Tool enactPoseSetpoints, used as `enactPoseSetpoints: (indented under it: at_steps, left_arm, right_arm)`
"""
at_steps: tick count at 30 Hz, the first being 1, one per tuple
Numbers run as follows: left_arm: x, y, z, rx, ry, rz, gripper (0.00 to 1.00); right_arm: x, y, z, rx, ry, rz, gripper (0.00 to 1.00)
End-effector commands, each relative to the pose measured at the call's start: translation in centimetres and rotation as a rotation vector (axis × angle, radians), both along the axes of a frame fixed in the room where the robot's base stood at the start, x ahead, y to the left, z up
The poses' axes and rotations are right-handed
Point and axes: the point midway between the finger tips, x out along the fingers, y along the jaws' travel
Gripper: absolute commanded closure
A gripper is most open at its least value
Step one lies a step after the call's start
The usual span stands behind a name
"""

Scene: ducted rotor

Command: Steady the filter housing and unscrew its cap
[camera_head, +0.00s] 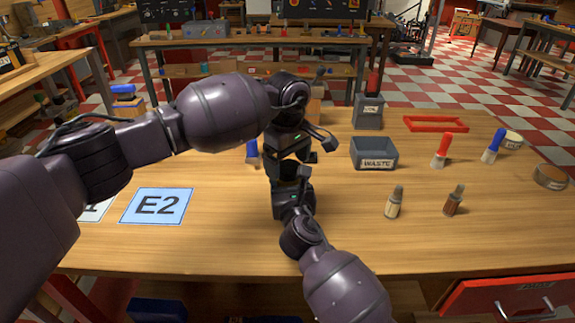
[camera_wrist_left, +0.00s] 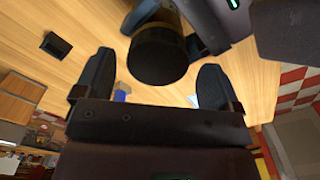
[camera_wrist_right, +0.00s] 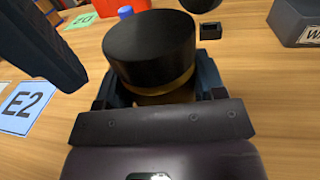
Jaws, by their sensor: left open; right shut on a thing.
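The filter housing shows in the right wrist view as an amber-brown body (camera_wrist_right: 165,97) under a wide black cap (camera_wrist_right: 150,45). My right gripper (camera_wrist_right: 153,88) is shut on the housing body just below the cap. In the left wrist view the dark round cap (camera_wrist_left: 158,62) is in front of and between the spread fingers of my left gripper (camera_wrist_left: 152,88), which is open. I cannot tell if they touch it. In the head view my left gripper (camera_head: 297,150) is above my right gripper (camera_head: 291,178), and the arms largely hide the housing.
A blue E2 card (camera_head: 156,206) lies left on the wooden table. A grey WASTE bin (camera_head: 375,155), a red tray frame (camera_head: 435,124), brushes with red (camera_head: 442,148) and blue (camera_head: 493,146) parts, and two small bottle-like items (camera_head: 394,202) (camera_head: 454,200) stand right. The front middle-right is clear.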

Motion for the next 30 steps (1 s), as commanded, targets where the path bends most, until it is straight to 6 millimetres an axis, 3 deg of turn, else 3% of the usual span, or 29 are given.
enactPoseSetpoints:
  at_steps: [7,11,18,23,30]
  left_arm:
    - [0.1,0.0,2.8,-0.001,-0.002,0.0,0.11]
    - [0.0,0.0,3.4,-0.001,-0.001,0.0,0.27]
    - [0.1,-0.1,6.4,-0.002,-0.002,0.001,0.27]
    - [0.1,-0.1,5.3,-0.001,0.001,0.001,0.27]
    - [0.1,-0.1,1.9,-0.001,0.001,0.001,0.27]
  right_arm:
    - [-0.1,0.1,0.0,0.0,0.0,0.002,1.0]
    - [-0.1,0.1,0.0,0.0,0.0,0.003,1.0]
    - [-0.1,0.2,0.0,0.0,0.0,0.004,1.0]
    - [-0.1,0.2,0.0,0.0,0.0,0.004,1.0]
    - [-0.1,0.2,0.0,0.001,-0.001,0.004,1.0]
